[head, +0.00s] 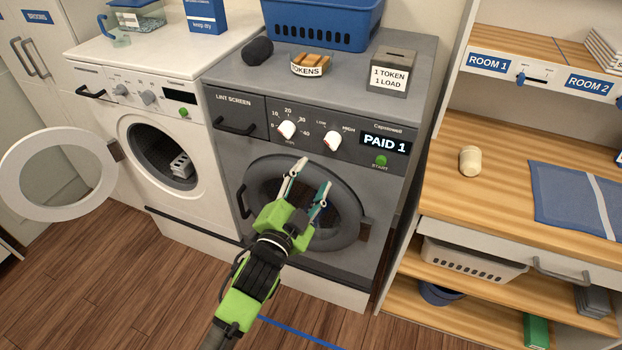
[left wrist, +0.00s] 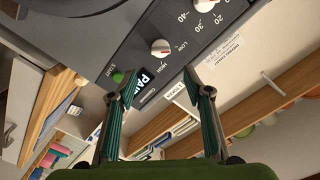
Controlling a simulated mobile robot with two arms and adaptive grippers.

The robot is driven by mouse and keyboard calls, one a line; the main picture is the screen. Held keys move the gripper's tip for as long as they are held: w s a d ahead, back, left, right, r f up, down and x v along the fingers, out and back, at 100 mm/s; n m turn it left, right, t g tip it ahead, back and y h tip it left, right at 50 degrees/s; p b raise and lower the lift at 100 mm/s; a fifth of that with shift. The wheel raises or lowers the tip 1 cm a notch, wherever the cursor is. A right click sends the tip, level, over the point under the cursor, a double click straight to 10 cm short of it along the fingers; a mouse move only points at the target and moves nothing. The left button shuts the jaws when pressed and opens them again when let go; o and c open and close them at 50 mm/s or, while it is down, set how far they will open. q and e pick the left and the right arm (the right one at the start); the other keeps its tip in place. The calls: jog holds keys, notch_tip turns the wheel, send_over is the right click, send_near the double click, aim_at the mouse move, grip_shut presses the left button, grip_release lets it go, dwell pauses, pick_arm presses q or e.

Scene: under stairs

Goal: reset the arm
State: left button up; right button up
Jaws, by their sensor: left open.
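My left gripper (head: 309,187) is green and black. It is open and empty in front of the grey dryer (head: 230,179), just below its control panel and over its closed round door (head: 345,226). The left wrist view shows its two fingers (left wrist: 157,92) apart with nothing between them. Beyond them are the dryer's knobs, the green START button (left wrist: 118,77) and part of the "PAID" display (left wrist: 144,78). In the head view the display (head: 385,143) reads "PAID 1". My right gripper is not in view.
A white washer (head: 165,225) stands at left with its round door (head: 62,174) swung open. On the dryer are a blue basket (head: 322,25), a TOKENS tray (head: 310,69) and a token box (head: 391,72). A wooden shelf unit (head: 440,190) stands at right. The floor in front is mostly clear.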

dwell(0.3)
pick_arm(q)
jog(key=s+a+f+n+g+y, duration=0.1)
jog(key=a+f+g, duration=0.1)
jog(key=f, duration=0.8)
jog(key=s+a+f+n+g+y, duration=0.1)
jog(key=s+f+g, duration=0.1)
jog(key=f, duration=0.9)
jog(key=s+a+f+n+g+y, duration=0.1)
jog(key=s+a+f+n+g, duration=0.15)
jog(key=s+f, duration=0.55)
jog(key=s+a+f+n+g+y, duration=0.15)
jog(key=s+a+f, duration=0.3)
jog(key=f, duration=0.85)
jog(key=s+a+f+n+g, duration=0.1)
jog(key=s+f, duration=0.5)
jog(key=s, duration=0.6)
jog(key=s+a+f+n+g, duration=0.1)
jog(key=s+a+f+g, duration=0.3)
jog(key=s, duration=0.8)
jog(key=s+a+f+n+g+y, duration=0.1)
jog(key=s+a+f+n+g, duration=0.1)
jog(key=s+a+f, duration=0.3)
jog(key=s+f+g, duration=0.1)
jog(key=s+f, duration=0.2)
jog(key=s, duration=0.4)
jog(key=shift+w, duration=0.1)
